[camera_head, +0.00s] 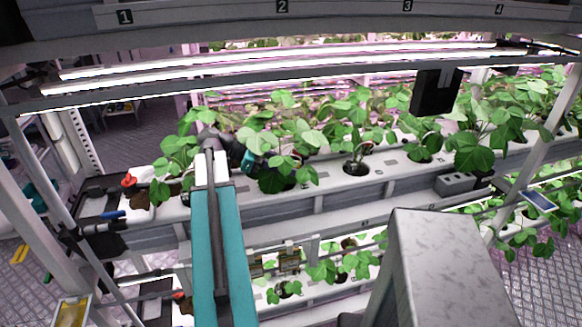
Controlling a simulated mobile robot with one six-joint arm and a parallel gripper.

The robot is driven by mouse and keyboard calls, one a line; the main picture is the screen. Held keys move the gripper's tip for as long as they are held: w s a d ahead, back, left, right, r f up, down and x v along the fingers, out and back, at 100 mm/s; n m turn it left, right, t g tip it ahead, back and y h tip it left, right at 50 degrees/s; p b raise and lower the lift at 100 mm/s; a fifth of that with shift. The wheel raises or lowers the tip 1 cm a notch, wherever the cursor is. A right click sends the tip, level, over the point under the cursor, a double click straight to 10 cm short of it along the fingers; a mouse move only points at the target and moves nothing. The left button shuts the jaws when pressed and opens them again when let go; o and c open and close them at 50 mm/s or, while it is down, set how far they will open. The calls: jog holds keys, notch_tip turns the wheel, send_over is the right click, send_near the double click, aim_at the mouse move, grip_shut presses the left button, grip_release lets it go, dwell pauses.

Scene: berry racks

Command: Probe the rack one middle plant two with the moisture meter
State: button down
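Several leafy green plants grow in a row in dark pots along the white middle channel (335,195) of the rack. A plant (285,172) stands roughly below the number 2 label (282,6) on the top beam; I cannot be sure it is plant two. Another plant (357,150) stands to its right and one (172,160) to its left. My arm reaches up to the channel, and my gripper (248,160), dark with a teal part, is among the leaves just left of the plant below the label. Its fingers are hidden or too small to tell. I cannot make out the moisture meter.
Bright light bars (290,65) run just above the plants. A black box (436,92) hangs at the right. A lower plant row (340,265) lies beneath. Rack posts stand at both sides.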

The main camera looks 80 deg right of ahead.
jog(key=shift+f+b, duration=0.6)
jog(key=shift+f, duration=0.1)
jog(key=c, duration=0.9)
grip_release()
jog(key=shift+r, duration=0.1)
jog(key=shift+r, duration=0.15)
jog(key=shift+r+p, duration=0.8)
jog(key=shift+r, duration=2.05)
jog(key=shift+s, duration=0.1)
